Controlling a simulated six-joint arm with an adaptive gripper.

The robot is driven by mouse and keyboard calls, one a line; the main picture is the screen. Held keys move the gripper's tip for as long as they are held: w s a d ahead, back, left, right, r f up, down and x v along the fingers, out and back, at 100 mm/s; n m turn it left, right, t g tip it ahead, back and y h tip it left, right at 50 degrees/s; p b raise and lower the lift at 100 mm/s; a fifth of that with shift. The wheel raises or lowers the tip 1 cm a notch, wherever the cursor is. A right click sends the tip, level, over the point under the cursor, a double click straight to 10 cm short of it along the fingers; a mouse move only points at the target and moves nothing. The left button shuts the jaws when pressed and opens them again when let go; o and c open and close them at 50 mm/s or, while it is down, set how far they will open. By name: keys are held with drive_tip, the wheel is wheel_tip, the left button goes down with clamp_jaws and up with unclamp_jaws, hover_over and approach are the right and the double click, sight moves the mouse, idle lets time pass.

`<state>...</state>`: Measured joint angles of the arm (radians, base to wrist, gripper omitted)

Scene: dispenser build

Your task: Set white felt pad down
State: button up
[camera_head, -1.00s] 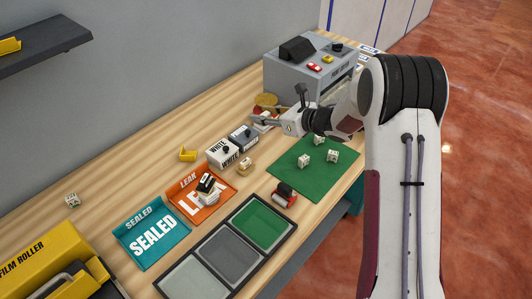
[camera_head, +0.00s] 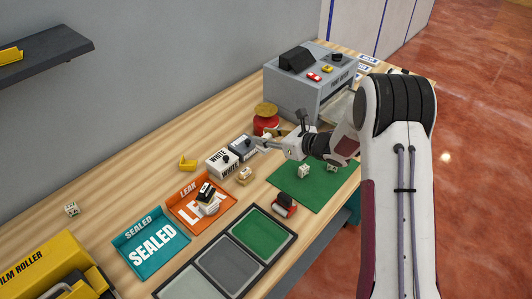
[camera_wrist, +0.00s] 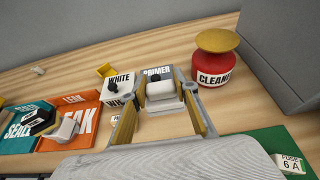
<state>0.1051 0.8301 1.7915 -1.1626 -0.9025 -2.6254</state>
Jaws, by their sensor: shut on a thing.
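The white felt pad (camera_wrist: 162,90) is between my fingertips in the wrist view, in front of the primer box (camera_wrist: 152,107) with its dark knob. My gripper (camera_wrist: 160,80) is shut on the pad. In the head view my gripper (camera_head: 260,143) is beside the grey primer box (camera_head: 242,148), and the pad is too small to make out there. Whether the pad touches the box cannot be told. The white box (camera_head: 221,162) stands just left of the primer box.
A red cleaner bottle (camera_head: 265,124) with a yellow top stands behind my gripper, near the grey machine (camera_head: 310,85). The green mat (camera_head: 300,190) holds small cubes. Orange leak tray (camera_head: 190,222) and teal sealed tray (camera_head: 150,240) lie to the left. Bare wood lies behind the boxes.

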drive_tip(key=shift+f, duration=1.45)
drive_tip(key=shift+f, duration=1.85)
drive_tip(key=shift+f, duration=0.2)
drive_tip(key=o, duration=1.1)
drive_tip(key=shift+c, duration=0.2)
drive_tip(key=shift+r, duration=0.25)
drive_tip(key=v, duration=1.2)
